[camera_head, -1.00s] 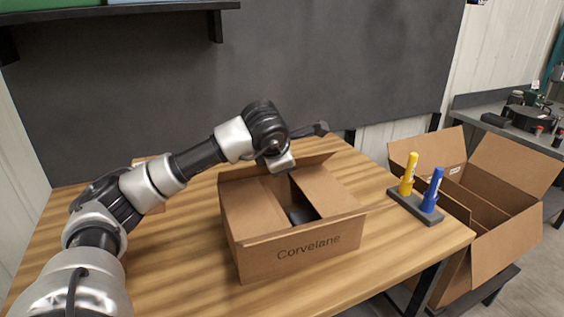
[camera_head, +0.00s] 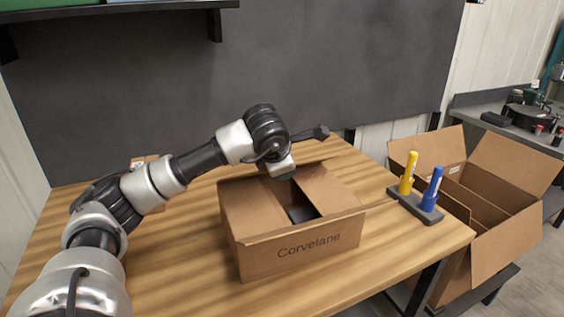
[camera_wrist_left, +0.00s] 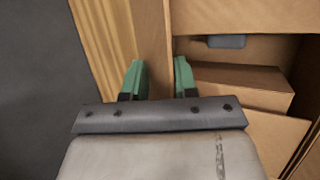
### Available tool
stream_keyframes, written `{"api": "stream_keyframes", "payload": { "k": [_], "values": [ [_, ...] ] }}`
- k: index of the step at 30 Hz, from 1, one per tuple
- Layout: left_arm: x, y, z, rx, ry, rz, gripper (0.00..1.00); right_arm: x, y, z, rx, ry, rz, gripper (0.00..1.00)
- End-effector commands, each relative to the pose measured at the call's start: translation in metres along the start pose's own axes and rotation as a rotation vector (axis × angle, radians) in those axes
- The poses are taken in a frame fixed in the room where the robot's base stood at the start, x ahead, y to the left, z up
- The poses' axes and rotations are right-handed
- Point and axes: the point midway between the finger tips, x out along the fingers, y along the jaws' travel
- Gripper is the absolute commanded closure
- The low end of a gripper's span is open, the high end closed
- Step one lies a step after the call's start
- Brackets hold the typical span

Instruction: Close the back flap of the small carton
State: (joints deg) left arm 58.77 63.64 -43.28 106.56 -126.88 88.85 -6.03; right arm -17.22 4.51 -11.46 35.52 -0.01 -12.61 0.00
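The small carton (camera_head: 300,250), marked Corvelane, stands on the wooden table. Its left flap (camera_head: 252,207) and right flap (camera_head: 326,189) are folded inward, with a gap between them showing a dark object (camera_head: 302,214) inside. The back flap (camera_wrist_left: 153,45) shows as a brown strip along the carton's back edge in the left wrist view; my wrist partly hides that edge in the head view. My left gripper (camera_wrist_left: 159,80) is over the back edge, its green fingers apart. The strip appears in the gap; I cannot tell whether they touch it. My right gripper is not in view.
A stand (camera_head: 415,206) with a yellow marker (camera_head: 408,173) and a blue marker (camera_head: 432,189) is at the table's right. A large open carton (camera_head: 505,240) stands beyond that edge. A dark wall panel (camera_head: 350,65) rises behind. The front left table is clear.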

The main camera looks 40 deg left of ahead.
Motion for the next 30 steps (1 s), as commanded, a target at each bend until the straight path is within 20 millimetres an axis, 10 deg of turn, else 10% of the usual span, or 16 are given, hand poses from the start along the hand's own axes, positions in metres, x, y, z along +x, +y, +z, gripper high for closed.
{"api": "stream_keyframes", "payload": {
  "k": [30],
  "values": [
    [-0.048,-0.016,-0.001,0.000,-0.005,0.007,0.70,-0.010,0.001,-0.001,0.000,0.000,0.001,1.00]
  ]
}}
